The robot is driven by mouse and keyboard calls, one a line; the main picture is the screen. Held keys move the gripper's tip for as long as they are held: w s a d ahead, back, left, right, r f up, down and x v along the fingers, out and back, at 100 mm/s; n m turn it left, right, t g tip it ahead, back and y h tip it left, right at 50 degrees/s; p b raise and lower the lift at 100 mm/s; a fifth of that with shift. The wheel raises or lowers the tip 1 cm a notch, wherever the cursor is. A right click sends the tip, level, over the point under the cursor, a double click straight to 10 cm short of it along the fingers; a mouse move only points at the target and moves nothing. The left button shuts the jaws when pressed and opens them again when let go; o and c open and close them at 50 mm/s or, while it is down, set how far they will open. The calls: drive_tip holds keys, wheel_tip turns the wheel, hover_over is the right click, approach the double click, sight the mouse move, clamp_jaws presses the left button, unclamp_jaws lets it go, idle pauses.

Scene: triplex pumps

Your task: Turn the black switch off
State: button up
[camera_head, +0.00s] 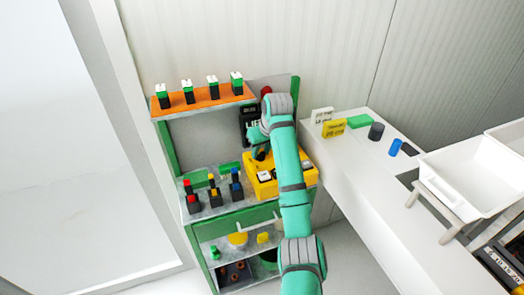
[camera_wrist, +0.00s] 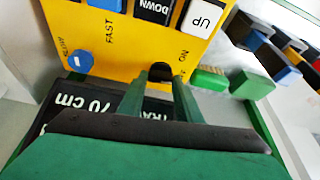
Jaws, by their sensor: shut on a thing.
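The yellow control box (camera_head: 311,178) stands on the middle shelf in the head view. Its yellow face (camera_wrist: 95,45) fills the top of the wrist view, with "ON", "SLOW" and "FAST" lettering. In the head view my gripper (camera_head: 261,151) is at the box's back-left part, and my arm hides part of the box.
A blue knob (camera_wrist: 80,61) and black and white buttons (camera_wrist: 206,16) share the box face. Several small switches (camera_head: 213,190) stand left of the box. An orange shelf (camera_head: 205,103) is above. A white table (camera_head: 365,170) lies right.

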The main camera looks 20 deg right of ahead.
drive_tip(key=shift+m+h, duration=0.3)
drive_tip(key=shift+m, duration=0.4)
drive_tip(key=o, duration=0.8)
drive_tip(key=shift+s, duration=0.1)
drive_tip(key=shift+c, duration=0.2)
